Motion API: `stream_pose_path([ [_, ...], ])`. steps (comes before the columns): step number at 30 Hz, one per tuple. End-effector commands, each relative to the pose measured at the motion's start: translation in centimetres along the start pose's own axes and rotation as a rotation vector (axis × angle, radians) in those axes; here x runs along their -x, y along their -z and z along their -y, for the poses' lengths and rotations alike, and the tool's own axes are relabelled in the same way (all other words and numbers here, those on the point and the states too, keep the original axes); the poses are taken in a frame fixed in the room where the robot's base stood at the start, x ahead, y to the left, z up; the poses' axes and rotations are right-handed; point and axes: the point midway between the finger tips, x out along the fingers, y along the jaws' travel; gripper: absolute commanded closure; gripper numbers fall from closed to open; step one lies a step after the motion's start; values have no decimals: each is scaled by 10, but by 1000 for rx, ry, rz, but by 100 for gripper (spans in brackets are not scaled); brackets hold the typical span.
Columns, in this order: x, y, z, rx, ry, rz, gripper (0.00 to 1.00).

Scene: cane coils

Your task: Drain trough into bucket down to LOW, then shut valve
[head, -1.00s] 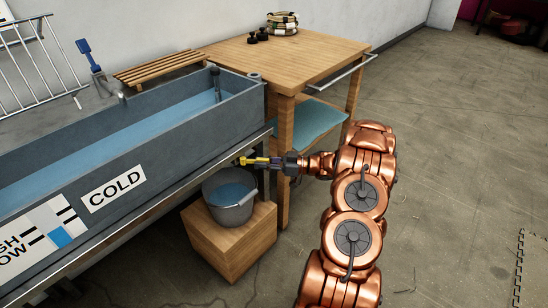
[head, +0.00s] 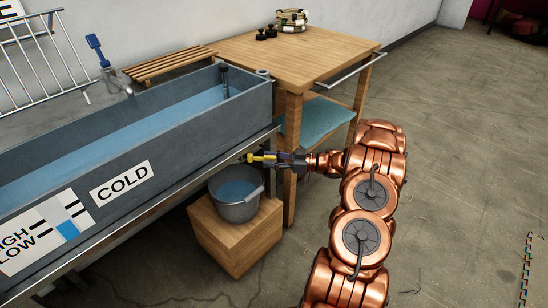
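The grey trough (head: 185,141) holds blue water and carries a COLD label on its front. Its gauge (head: 47,231) has HIGH and LOW marks, and the top of the blue bar looks close to the lower marks. The grey bucket (head: 240,210), partly filled with water, stands under the trough's right end. A yellow valve handle (head: 262,157) sticks out above the bucket. My gripper (head: 281,158) is at the handle's right end. Its fingers are too small and dark to tell whether they grip it. I see no clear water stream; the outlet is hard to make out.
The bucket stands on a wooden box (head: 235,243). A wooden table (head: 300,58) with a metal rail stands behind my gripper, with a teal shelf cloth (head: 318,120). A wooden slatted rack (head: 170,65) lies behind the trough. The floor (head: 460,160) to the right is open.

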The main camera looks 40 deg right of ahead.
Motion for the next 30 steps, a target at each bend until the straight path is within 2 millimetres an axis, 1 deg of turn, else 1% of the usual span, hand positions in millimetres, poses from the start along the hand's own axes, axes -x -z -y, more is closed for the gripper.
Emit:
stream_pose_path([
  [5, 24, -1, -1, 0, -4, 1, 60],
  [9, 53, -1, -2, 2, -6, 1, 60],
  [15, 90, 0, -3, 2, -7, 0, 60],
  [18, 102, 0, -4, 1, -9, 0, 60],
  [24, 115, 0, -4, 3, -7, 2, 60],
  [30, 116, 0, -3, 2, -6, 1, 60],
])
